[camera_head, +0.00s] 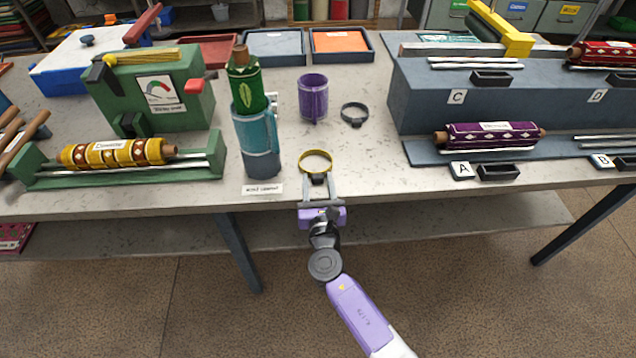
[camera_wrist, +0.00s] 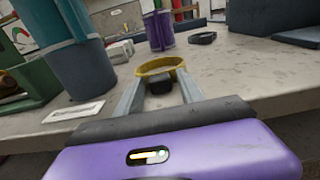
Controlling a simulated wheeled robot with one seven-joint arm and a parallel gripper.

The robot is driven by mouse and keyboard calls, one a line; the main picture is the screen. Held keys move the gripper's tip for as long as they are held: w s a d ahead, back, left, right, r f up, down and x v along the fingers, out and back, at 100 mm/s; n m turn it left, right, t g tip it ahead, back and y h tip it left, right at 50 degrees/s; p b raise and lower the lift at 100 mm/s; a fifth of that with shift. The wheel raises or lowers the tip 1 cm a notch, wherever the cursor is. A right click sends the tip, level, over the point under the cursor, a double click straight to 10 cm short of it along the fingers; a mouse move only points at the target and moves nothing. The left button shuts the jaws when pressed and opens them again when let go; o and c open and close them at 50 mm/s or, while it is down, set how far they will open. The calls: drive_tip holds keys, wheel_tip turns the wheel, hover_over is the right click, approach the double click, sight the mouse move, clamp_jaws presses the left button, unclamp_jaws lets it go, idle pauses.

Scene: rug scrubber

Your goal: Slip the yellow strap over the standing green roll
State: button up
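The green roll (camera_head: 246,85) stands upright, with a wooden core end on top and a pale leaf motif. Its lower part is hidden inside a teal and blue-grey holder (camera_head: 261,153). The holder also shows at the left of the wrist view (camera_wrist: 80,68); the green part is not seen there. The yellow strap (camera_head: 315,153) is an open ring with a black buckle. My gripper (camera_head: 319,183) has its fingers on both sides of the buckle and holds the ring out in front. In the wrist view, the strap (camera_wrist: 160,63) sits at the fingertips (camera_wrist: 163,88), right of the holder and apart from it.
A purple strap or cup (camera_head: 313,98) and a dark ring strap (camera_head: 354,114) stand behind my gripper. A green machine (camera_head: 150,90) and a yellow roll (camera_head: 112,153) on a green cradle are left.

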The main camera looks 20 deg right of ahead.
clamp_jaws()
drive_tip(key=shift+r+p, duration=2.4)
drive_tip(key=shift+r, duration=0.15)
drive_tip(key=shift+s+f, duration=0.1)
